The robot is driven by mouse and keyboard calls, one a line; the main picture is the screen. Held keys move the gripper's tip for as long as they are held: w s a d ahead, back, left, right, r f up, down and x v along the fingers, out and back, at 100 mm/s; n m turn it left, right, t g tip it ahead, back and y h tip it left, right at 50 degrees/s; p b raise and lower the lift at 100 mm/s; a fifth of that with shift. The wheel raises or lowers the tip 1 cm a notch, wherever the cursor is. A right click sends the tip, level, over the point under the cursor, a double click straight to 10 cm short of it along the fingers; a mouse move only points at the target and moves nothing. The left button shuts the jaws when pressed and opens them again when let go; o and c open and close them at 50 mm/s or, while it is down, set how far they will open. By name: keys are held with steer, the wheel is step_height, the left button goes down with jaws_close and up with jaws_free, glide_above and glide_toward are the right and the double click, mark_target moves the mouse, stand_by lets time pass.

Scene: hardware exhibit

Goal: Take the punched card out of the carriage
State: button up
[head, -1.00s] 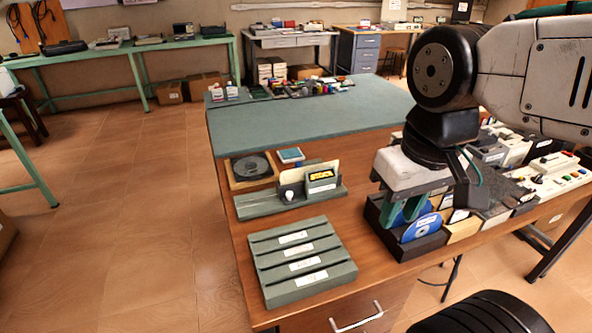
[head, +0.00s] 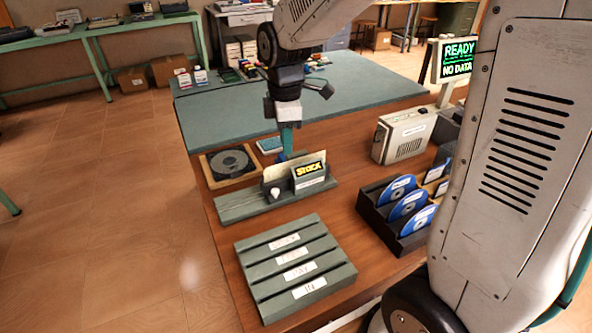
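The cream punched card (head: 275,172) stands upright in the carriage, partly hidden behind a black plate lettered STOCK (head: 309,170). The carriage (head: 248,201) is a long grey-green block with a pale knob on its front, lying on the wooden desk. My gripper (head: 286,153) points down from above, with its teal fingers at the card's upper edge. The fingers overlap in this view, so their gap and any contact with the card cannot be made out.
A grey-green slotted rack (head: 293,268) with labelled rows lies in front of the carriage. A dark disc in a wooden tray (head: 216,180) is behind left. The green mat (head: 215,122) has free room.

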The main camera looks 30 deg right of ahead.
mark_target(278, 169)
steer(key=shift+w+a+f+n, duration=0.1)
steer(key=shift+w+f+n, duration=0.55)
steer(key=shift+f, duration=1.45)
steer(key=shift+w+a+f+n, duration=0.1)
steer(key=shift+w+f+n, duration=0.55)
steer(key=shift+f, duration=1.4)
steer(key=shift+w+a+f+n, duration=0.1)
steer(key=shift+w+f+n, duration=0.2)
steer(key=shift+w+f, duration=1.25)
steer(key=shift+s+f, duration=0.55)
steer(key=shift+f, duration=0.05)
jaws_close()
